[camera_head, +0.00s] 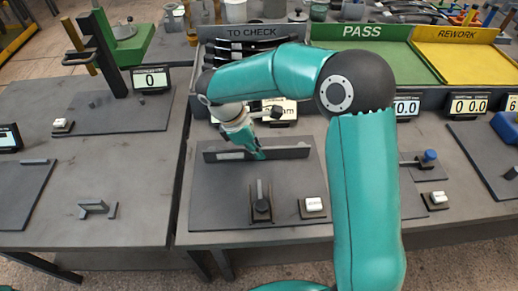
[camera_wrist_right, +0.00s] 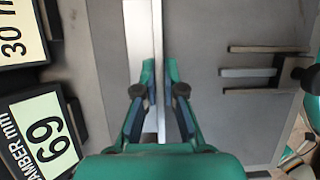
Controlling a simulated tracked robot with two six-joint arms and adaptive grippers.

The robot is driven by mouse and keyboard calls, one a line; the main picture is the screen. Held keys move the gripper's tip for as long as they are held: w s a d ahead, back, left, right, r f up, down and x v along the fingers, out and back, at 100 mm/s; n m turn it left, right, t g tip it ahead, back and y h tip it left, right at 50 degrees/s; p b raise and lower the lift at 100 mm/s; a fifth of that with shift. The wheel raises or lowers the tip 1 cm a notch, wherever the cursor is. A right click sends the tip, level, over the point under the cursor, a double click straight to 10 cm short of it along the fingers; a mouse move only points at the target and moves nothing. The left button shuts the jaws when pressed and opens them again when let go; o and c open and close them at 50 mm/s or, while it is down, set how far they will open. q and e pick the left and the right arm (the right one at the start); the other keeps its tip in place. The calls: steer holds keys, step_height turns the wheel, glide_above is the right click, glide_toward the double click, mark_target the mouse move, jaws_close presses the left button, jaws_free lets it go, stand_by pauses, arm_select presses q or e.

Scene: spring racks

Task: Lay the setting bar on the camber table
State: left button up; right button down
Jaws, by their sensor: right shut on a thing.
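The setting bar (camera_head: 287,153) is a long, dark, straight bar lying left to right across the back part of the camber table (camera_head: 222,203), a dark flat plate. In the right wrist view the bar (camera_wrist_right: 142,40) runs up the picture as a pale strip between the fingers. My right gripper (camera_head: 258,154) is on the bar near its middle, fingers pointing down; its fingers (camera_wrist_right: 158,105) are shut on the bar. I cannot tell whether the bar touches the plate. My left gripper is not in view.
A small lever fixture (camera_head: 262,207) and a white button (camera_head: 313,204) stand at the plate's front. A display (camera_wrist_right: 45,132) reads 69 beside the bar. Behind are the TO CHECK rack (camera_head: 240,32), green PASS tray (camera_head: 385,58) and yellow REWORK tray (camera_head: 465,62).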

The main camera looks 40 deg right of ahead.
steer(key=shift+w+d+f, duration=0.1)
steer(key=shift+f, duration=0.05)
stand_by(0.5)
steer(key=c, duration=0.7)
jaws_free()
steer(key=shift+f, duration=0.1)
steer(key=shift+r, duration=0.45)
steer(key=shift+r+p, duration=3.4)
steer(key=shift+r, duration=0.2)
